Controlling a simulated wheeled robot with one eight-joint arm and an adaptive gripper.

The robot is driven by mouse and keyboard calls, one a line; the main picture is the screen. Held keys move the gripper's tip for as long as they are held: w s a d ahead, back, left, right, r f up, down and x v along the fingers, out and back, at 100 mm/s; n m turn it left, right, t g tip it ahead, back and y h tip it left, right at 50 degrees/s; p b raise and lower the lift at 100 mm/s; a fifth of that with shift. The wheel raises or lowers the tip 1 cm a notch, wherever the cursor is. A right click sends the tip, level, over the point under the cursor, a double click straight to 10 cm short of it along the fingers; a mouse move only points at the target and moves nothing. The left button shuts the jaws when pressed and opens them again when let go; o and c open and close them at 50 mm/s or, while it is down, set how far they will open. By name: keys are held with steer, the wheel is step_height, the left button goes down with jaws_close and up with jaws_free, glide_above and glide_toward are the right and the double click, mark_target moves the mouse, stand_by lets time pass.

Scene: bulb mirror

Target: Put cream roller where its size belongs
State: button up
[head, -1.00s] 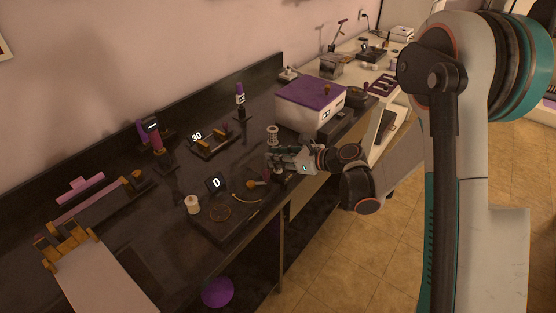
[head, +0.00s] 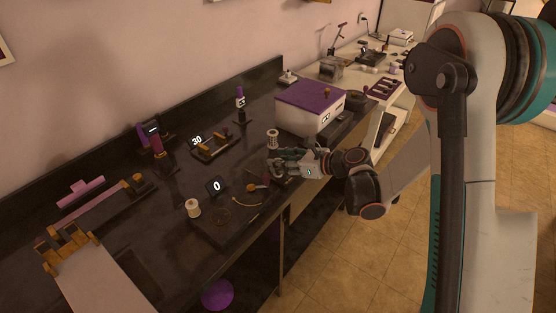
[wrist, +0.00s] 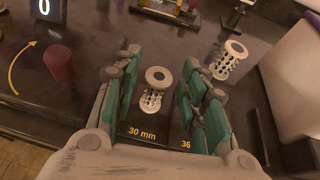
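A small upright roller (wrist: 153,88) with a cream ring top and a perforated body stands behind the "30 mm" label (wrist: 141,132) in the wrist view. My gripper (wrist: 156,88) is around it, with its teal-padded fingers open and a gap on both sides. In the head view my gripper (head: 277,166) is low over the dark bench and hides most of this roller. A second perforated roller (wrist: 232,55) with a pale top stands to the right, outside the fingers. It also shows in the head view (head: 272,138). A "36" label (wrist: 186,144) is right of the first.
A "0" display (head: 216,186) stands behind a dark board carrying a white spool (head: 193,208) and a reddish-brown knob (head: 255,187). A "30" display (head: 197,140) is farther back. A white box with a purple lid (head: 308,105) stands close right of the second roller.

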steer(key=p+v, duration=0.2)
steer(key=v, duration=0.9)
steer(key=w+d+r+m+t+h, duration=0.1)
steer(key=w+d+r+m+t, duration=0.1)
steer(key=r+m+t, duration=0.65)
steer(key=w+d+r+m+t+h, duration=0.1)
steer(key=w+d+r+m+h, duration=0.3)
steer(key=r, duration=1)
steer(key=s+d+r+m+t+h, duration=0.2)
steer(key=s+d+r+m+h, duration=0.4)
steer(key=m, duration=1)
steer(key=s+d+f+m+g+h, duration=0.4)
steer(key=s+f+m+g, duration=0.15)
steer(key=s+m, duration=0.5)
steer(key=s+a+f+m+g+y, duration=0.1)
steer(key=s+a+f+m+g, duration=0.2)
steer(key=s, duration=0.4)
steer(key=s+a+f+m+g+y, duration=0.2)
steer(key=s+a+f+m+g, duration=0.1)
steer(key=s+f+m, duration=0.2)
step_height(320, 180, down, 2)
steer(key=shift+s+a+f, duration=0.1)
steer(key=shift+s+a, duration=0.2)
steer(key=shift+s, duration=0.9)
